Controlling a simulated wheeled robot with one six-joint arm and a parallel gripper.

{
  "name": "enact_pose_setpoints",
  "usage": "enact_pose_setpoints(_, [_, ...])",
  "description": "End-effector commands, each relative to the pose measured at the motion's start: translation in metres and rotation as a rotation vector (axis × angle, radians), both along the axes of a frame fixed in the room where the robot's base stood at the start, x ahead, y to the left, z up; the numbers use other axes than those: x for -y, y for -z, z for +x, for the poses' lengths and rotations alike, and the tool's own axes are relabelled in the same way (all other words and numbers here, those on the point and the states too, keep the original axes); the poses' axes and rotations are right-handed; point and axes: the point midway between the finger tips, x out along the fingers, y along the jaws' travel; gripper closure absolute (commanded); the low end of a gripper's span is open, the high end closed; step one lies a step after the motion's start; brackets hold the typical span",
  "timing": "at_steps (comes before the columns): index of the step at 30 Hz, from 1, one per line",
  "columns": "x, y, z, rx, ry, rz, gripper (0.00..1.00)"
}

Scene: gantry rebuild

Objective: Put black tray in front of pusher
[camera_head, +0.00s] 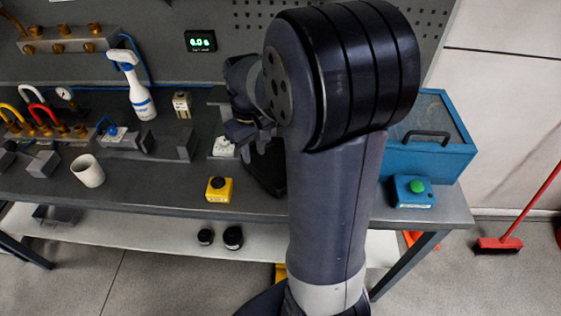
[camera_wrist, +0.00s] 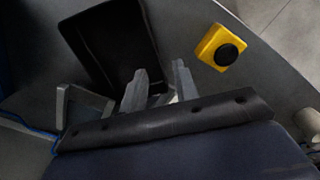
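The black tray (camera_wrist: 108,40) lies on the grey bench at the upper left of the wrist view. In the head view only part of the black tray (camera_head: 265,173) shows, beside my arm, which hides the rest. My gripper (camera_wrist: 160,70) points at the tray's near end, and its fingers stand apart with a gap between them. The left finger overlaps the tray's near edge in the picture; I cannot tell whether it touches. In the head view my gripper (camera_head: 254,141) is dark and partly hidden by my arm. I cannot tell for certain which fixture is the pusher.
A yellow box with a black button (camera_head: 219,189) sits at the bench's front edge. A blue lidded box (camera_head: 430,160) and a blue box with a green button (camera_head: 412,191) stand right. A white cup (camera_head: 88,171), spray bottle (camera_head: 140,95) and grey blocks (camera_head: 170,146) stand left.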

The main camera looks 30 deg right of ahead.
Motion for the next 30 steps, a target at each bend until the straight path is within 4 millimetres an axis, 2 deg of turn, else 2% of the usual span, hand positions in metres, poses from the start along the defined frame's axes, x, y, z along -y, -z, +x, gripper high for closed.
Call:
enact_pose_setpoints(4, [0.001, 0.025, -0.001, -0.005, 0.004, 0.002, 0.71])
enact_pose_setpoints(11, [0.002, 0.043, -0.001, -0.003, 0.006, 0.003, 0.71])
enact_pose_setpoints(21, [0.007, 0.086, -0.001, -0.004, 0.007, 0.003, 0.71])
enact_pose_setpoints(30, [0.007, 0.091, -0.001, -0.001, 0.007, 0.003, 0.71])
